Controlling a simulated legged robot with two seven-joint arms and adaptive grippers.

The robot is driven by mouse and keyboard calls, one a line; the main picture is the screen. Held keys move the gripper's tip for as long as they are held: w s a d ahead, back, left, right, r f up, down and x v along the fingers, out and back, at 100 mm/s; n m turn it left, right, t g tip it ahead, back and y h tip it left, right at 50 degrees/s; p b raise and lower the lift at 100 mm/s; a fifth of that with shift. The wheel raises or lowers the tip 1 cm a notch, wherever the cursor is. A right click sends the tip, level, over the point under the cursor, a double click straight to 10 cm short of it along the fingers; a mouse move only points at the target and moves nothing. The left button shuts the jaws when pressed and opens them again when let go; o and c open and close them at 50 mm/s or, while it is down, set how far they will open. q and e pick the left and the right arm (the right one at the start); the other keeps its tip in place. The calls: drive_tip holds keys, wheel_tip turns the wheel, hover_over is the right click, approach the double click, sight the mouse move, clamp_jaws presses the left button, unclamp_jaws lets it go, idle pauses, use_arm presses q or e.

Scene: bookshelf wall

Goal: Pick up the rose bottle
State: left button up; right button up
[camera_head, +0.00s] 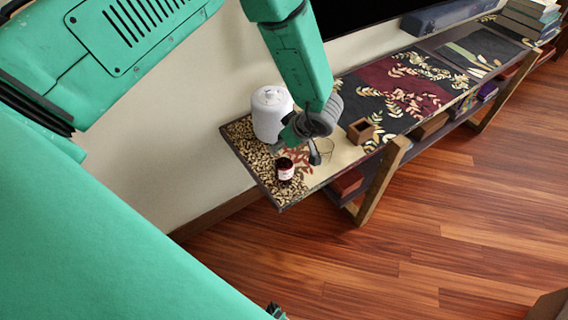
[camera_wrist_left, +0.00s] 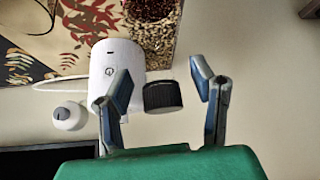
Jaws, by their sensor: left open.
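In the left wrist view my left gripper (camera_wrist_left: 162,88) is open. A black ribbed cap (camera_wrist_left: 162,96) shows between its fingers, with gaps on both sides. I cannot tell from this view what the cap's body is.
A white canister (camera_head: 268,112) stands against the wall, close to my gripper; it also shows in the wrist view (camera_wrist_left: 115,62). A clear glass (camera_head: 325,151) and a small wooden box (camera_head: 360,131) stand to the right.

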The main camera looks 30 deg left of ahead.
use_arm(q)
drive_tip(key=shift+a+f, duration=0.15)
drive_tip(key=shift+d, duration=0.35)
clamp_jaws()
drive_tip(key=shift+d+r, duration=0.1)
drive_tip(key=shift+r, duration=0.1)
